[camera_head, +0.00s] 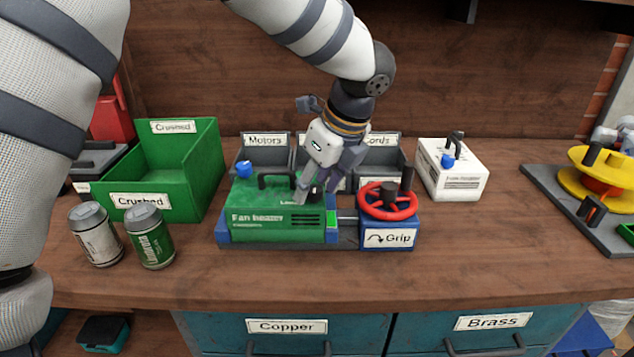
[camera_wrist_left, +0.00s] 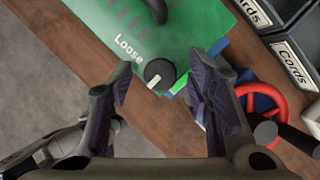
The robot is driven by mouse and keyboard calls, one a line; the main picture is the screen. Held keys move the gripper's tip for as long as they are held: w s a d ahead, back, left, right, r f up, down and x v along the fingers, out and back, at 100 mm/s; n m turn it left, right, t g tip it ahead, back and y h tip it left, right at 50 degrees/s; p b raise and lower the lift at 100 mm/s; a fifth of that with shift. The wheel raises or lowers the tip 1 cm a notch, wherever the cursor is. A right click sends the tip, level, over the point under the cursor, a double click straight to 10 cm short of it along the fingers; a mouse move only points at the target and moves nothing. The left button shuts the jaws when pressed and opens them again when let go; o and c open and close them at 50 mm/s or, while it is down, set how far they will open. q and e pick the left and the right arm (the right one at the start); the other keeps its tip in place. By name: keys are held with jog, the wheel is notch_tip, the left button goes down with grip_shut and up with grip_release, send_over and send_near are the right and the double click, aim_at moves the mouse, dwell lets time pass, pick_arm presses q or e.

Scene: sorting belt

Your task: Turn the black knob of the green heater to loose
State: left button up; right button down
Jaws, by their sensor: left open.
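The green fan heater (camera_head: 262,222) lies on the bench in a blue holder with a red handwheel (camera_head: 388,203) at its right. Its black knob (camera_wrist_left: 159,73) shows in the left wrist view, with a white pointer mark on its lower left side. The word "Loose" is printed on the green top, up and left of the knob. My left gripper (camera_head: 311,194) is open and points down over the heater's right end. In the left wrist view its fingers (camera_wrist_left: 164,83) stand on either side of the knob, apart from it. In the head view the gripper partly hides the knob.
A green "Crushed" bin (camera_head: 205,165) and two cans (camera_head: 150,240) stand to the left. Grey bins (camera_head: 264,150) stand behind the heater. A white heater (camera_head: 465,175) is at the right. A black handle (camera_head: 277,177) and a blue cap (camera_head: 244,169) rise from the green heater.

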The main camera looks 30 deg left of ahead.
pick_arm(q)
grip_shut()
